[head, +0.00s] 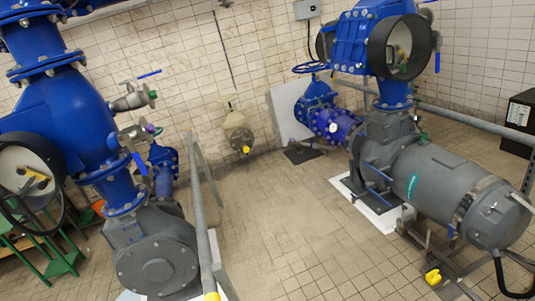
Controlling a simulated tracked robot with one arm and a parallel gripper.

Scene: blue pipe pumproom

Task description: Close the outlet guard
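No part is plainly marked as the outlet guard, and I cannot tell for sure which one it is. On the right, a blue pipe fitting (362,38) carries a round black-rimmed opening (372,48) facing me, with coloured parts visible inside. On the left, a blue valve body (65,125) has a similar dark-rimmed round opening (22,150), partly cut off by the picture's left edge. A thin dark hoop hangs just below it. I cannot tell whether either has a cover that is open or shut. My gripper is not in view.
A grey pump motor (440,187) stands on the right, with a metal rail behind it. A grey rail (199,215) stands beside the left pump (155,262). Green metal steps (32,257) are at the lower left. The tiled floor (290,220) between the pumps is clear.

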